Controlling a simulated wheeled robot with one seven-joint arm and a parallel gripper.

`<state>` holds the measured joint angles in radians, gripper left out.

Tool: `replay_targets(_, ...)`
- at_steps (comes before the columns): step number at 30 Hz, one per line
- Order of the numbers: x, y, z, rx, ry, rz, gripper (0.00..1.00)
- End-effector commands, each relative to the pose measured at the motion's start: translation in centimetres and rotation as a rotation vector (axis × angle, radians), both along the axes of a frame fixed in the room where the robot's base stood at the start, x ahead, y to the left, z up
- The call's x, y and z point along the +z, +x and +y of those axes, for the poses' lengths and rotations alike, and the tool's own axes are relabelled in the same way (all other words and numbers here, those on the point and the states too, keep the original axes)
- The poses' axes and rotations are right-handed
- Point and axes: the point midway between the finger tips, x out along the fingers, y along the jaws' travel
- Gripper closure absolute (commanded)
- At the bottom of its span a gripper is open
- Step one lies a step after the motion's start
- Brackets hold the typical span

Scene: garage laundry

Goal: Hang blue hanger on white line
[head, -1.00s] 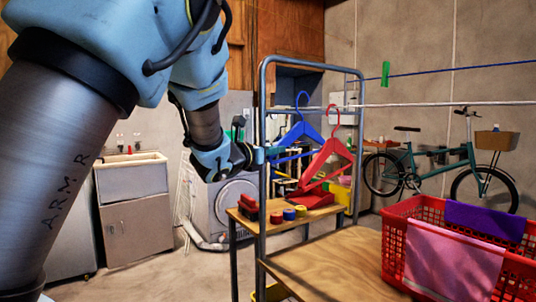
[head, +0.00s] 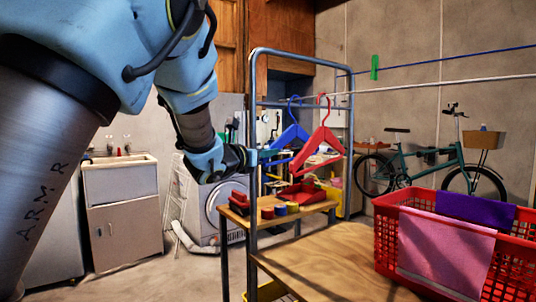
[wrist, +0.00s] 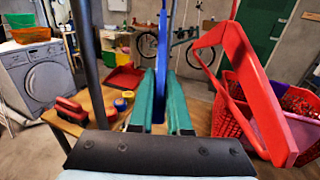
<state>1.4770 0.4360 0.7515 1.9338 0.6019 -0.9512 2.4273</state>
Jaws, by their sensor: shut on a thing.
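My gripper (head: 252,158) is shut on the blue hanger (head: 292,136), reaching in from the left. In the wrist view, the green fingers of my gripper (wrist: 160,112) close on a lower part of the blue hanger (wrist: 162,50), seen edge-on. The blue hanger is upright, with its hook up at about the height of the white line (head: 430,83). I cannot tell whether the hook rests on the line. A red hanger (head: 318,146) hangs just right of the blue one; it also shows large in the wrist view (wrist: 250,85).
A metal rack frame (head: 253,110) stands close to my gripper. A shelf (head: 290,212) holds a red tray and small colored items. A red basket (head: 386,240) with cloths is at right. A blue line (head: 450,63) with a green peg (head: 374,67) runs behind. A bicycle (head: 425,165) stands behind.

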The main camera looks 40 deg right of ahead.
Motion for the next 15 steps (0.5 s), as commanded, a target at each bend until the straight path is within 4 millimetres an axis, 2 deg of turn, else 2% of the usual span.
replay_targets(7,0.04,0.00,0.00,0.000,-0.001,0.000,1.00)
replay_targets(8,0.04,0.00,0.00,0.000,-0.001,0.000,0.81)
replay_targets(15,0.03,0.00,0.00,0.000,0.000,0.000,0.54)
